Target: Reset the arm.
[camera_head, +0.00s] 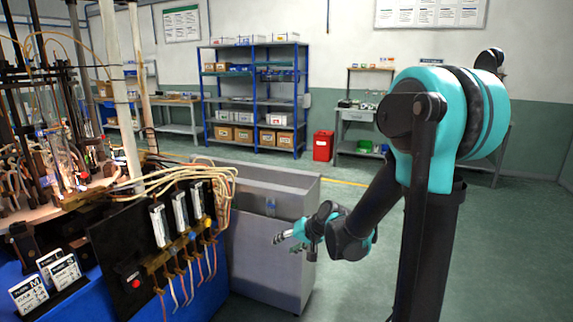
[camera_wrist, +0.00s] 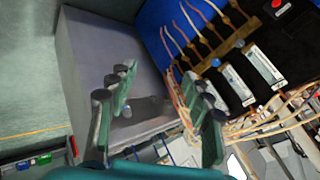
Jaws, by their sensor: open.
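My arm stands at the right of the head view, teal and black, bent down at the elbow with its forearm reaching left. My gripper (camera_head: 283,238) hangs in front of the grey bin (camera_head: 262,255). In the wrist view my gripper (camera_wrist: 165,105) shows two fingers held apart, with nothing between them. The grey bin (camera_wrist: 85,75) lies beyond the fingers in that view.
The flame-sealing machine (camera_head: 75,170) with loose cables and a black panel (camera_head: 130,255) stands at the left, near the bin. Blue shelves (camera_head: 255,100), a red bin (camera_head: 323,145) and a side table (camera_head: 355,118) stand at the back. Green floor around the arm is clear.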

